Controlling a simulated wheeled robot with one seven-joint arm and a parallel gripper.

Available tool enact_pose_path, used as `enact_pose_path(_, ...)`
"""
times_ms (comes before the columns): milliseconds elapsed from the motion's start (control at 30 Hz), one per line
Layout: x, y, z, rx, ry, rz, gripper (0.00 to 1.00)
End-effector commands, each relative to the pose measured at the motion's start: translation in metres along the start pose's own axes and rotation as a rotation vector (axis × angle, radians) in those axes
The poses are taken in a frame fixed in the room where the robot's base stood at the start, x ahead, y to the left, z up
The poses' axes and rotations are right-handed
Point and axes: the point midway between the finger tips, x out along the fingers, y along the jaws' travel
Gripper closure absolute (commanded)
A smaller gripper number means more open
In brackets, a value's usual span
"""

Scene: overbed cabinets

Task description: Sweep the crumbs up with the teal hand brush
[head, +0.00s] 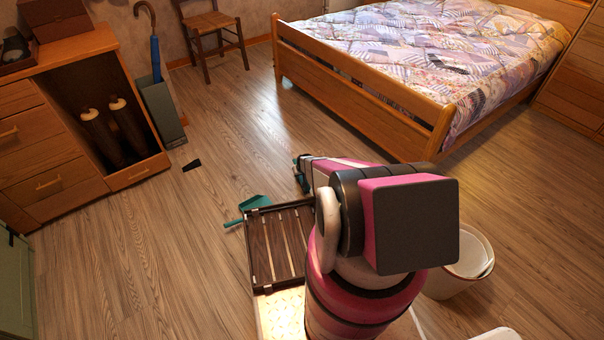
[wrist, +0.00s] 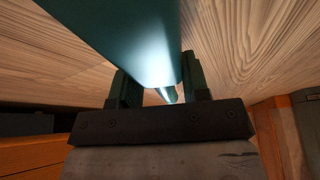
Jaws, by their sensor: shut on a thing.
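My gripper (wrist: 160,86) is shut on the teal hand brush (wrist: 125,35), whose smooth teal body runs up and away between the two fingers in the wrist view. In the head view my gripper (head: 302,174) is over the floor past the slatted rack, mostly hidden behind my own arm, and the brush cannot be made out clearly there. A teal dustpan-like piece (head: 256,203) with a handle lies on the floor at the rack's far left corner. I cannot make out any crumbs in either view.
A dark slatted rack (head: 262,248) stands beside my arm. A white bin (head: 468,262) is at the right. The wooden bed (head: 378,108) is beyond. A cabinet (head: 60,150) and a grey umbrella stand (head: 162,112) are left. A small black piece (head: 192,165) lies on otherwise open floor.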

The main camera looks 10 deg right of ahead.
Motion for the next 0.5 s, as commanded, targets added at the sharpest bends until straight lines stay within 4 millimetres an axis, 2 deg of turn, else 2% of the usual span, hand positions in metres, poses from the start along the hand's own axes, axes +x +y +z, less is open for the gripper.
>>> enact_pose_path(300, -0.004, -0.021, 0.006, -0.001, -0.002, -0.001, 0.77)
enact_pose_path(500, -0.004, -0.025, 0.007, -0.002, -0.001, 0.0, 0.77)
